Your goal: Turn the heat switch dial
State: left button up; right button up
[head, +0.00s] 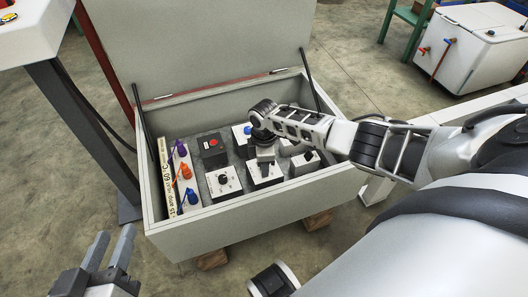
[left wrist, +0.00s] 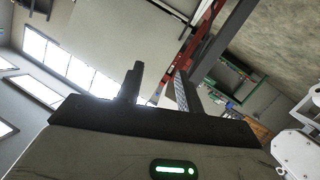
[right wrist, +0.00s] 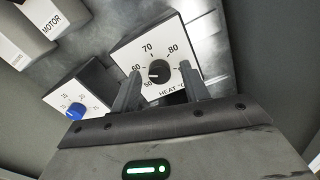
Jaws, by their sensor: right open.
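The heat dial is a black knob (right wrist: 159,71) on a white face marked 50 to 80 and "HEAT" in the right wrist view. My right gripper (right wrist: 160,77) is open, with one finger on each side of the knob in that view. I cannot tell whether the fingers touch it. In the head view my right gripper (head: 265,150) reaches down into the grey control box (head: 240,215) and hides the dial. My left gripper (head: 114,236) is open and empty, low at the left, outside the box. Its two spread fingers show in the left wrist view (left wrist: 160,70).
A blue-knobbed dial (right wrist: 76,111) sits beside the heat dial. The control box also holds a black-knobbed dial (head: 224,179), a red-button unit (head: 212,142) and coloured plugs (head: 186,172). Its raised lid (head: 200,45) stands behind. A white tank (head: 470,45) is at the back right.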

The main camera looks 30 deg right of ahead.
jog(key=shift+r, duration=0.4)
pick_arm(q)
jog(key=shift+s+a+f+g+y+p, duration=0.1)
jog(key=shift+a+f+g+y+p, duration=0.45)
jog(key=shift+p, duration=0.65)
jog(key=shift+s+a+f+g+y+p, duration=0.1)
jog(key=shift+a+f+g+y+p, duration=0.15)
jog(key=shift+f+g+p, duration=0.75)
jog(key=shift+s+a+f+g+y+p, duration=0.15)
jog(key=shift+a+f+y+p, duration=0.3)
jog(key=shift+p, duration=1)
pick_arm(e)
notch_tip(320, 180, up, 15)
pick_arm(q)
jog(key=shift+d, duration=0.15)
